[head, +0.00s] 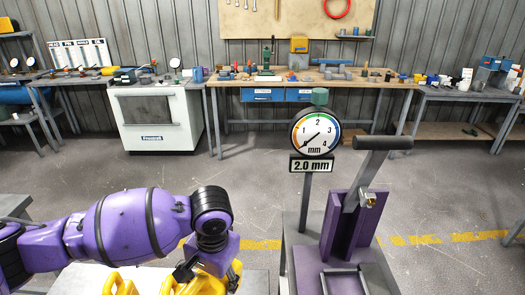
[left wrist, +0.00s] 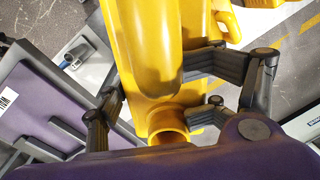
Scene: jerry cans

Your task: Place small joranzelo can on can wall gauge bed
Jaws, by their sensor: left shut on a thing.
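A yellow can (head: 232,277) is under my left gripper (head: 207,268) at the bottom of the head view, mostly cut off by the frame edge and hidden by my arm. In the left wrist view, my left gripper (left wrist: 160,88) is shut on this yellow can (left wrist: 140,50), beside its round open spout (left wrist: 168,125). No name on the can is readable. The can wall gauge has a purple bed (head: 378,272) with a raised frame, to the right of the gripper and apart from it. Its dial (head: 314,132) stands above a "2.0 mm" sign. My right gripper is not in view.
Another yellow can (head: 118,284) stands at the lower left on a pale surface. The gauge's purple upright and dark lever (head: 384,143) rise at the right. A workbench (head: 310,82) with tools and a white cabinet (head: 160,120) stand at the back; the floor between is clear.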

